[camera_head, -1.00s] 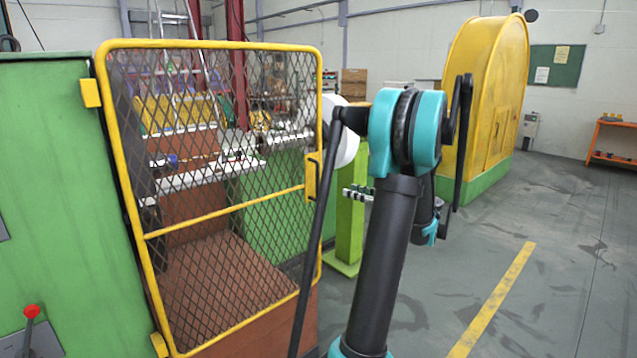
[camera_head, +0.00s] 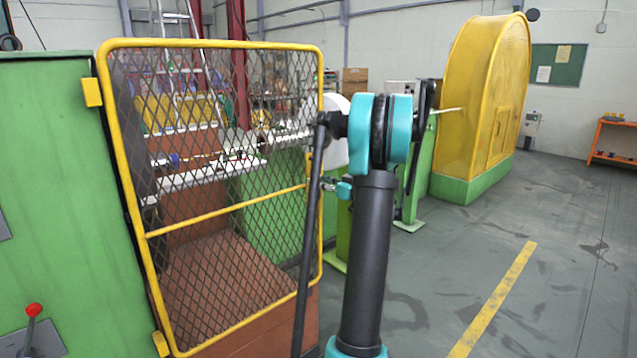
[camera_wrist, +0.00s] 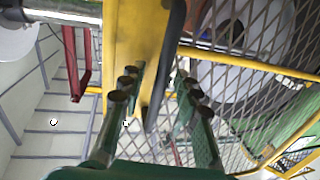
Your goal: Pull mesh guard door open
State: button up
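The mesh guard door (camera_head: 215,185) has a yellow frame with dark diamond mesh and stands at the left in the head view, hinged on its left side. In the wrist view, its black handle (camera_wrist: 168,55) and yellow mounting plate (camera_wrist: 138,35) are close up. My gripper (camera_wrist: 157,85) is open, one finger on each side of the handle's lower end, the left finger over the plate. I cannot tell whether they touch. In the head view, my arm hides the handle and most of the gripper, which is at the door's right edge.
A green machine housing (camera_head: 55,200) with a red-knobbed lever (camera_head: 32,312) stands left of the door. Behind the mesh is machinery. A yellow rounded guard (camera_head: 485,100) stands at the back right. The grey floor (camera_head: 580,260) on the right is open.

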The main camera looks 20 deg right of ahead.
jog(key=shift+c, duration=0.2)
grip_shut()
dwell(0.4)
